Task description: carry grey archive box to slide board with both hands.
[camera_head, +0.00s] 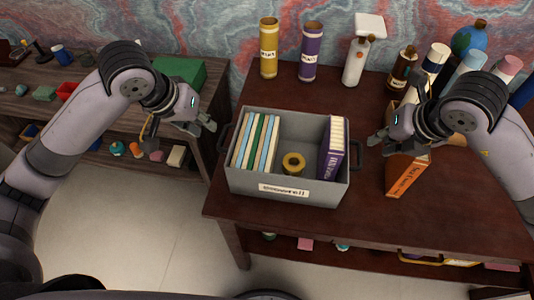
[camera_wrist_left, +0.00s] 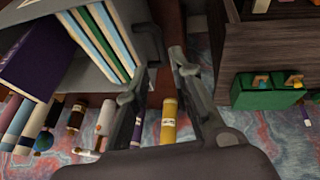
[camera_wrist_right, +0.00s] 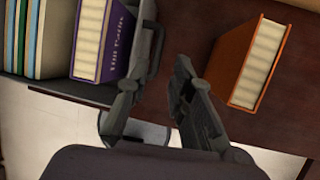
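The grey archive box (camera_head: 300,188) stands upright on the dark red-brown desk, with a dark handle at each end. It holds several thin books, a purple book and a yellow tape roll. My left gripper (camera_head: 209,122) is open beside the left handle; the left wrist view shows its parted fingers (camera_wrist_left: 163,70) by the box's end. My right gripper (camera_head: 376,138) is open beside the right handle; in the right wrist view its fingers (camera_wrist_right: 155,78) are parted by the box's end. Whether either finger touches a handle is unclear. I cannot identify a slide board.
An orange book (camera_head: 407,174) stands right of the box, near my right gripper. A yellow bottle (camera_head: 268,48), a purple bottle (camera_head: 311,52) and several other bottles line the desk's back. A wooden shelf (camera_head: 40,105) with small items is at the left.

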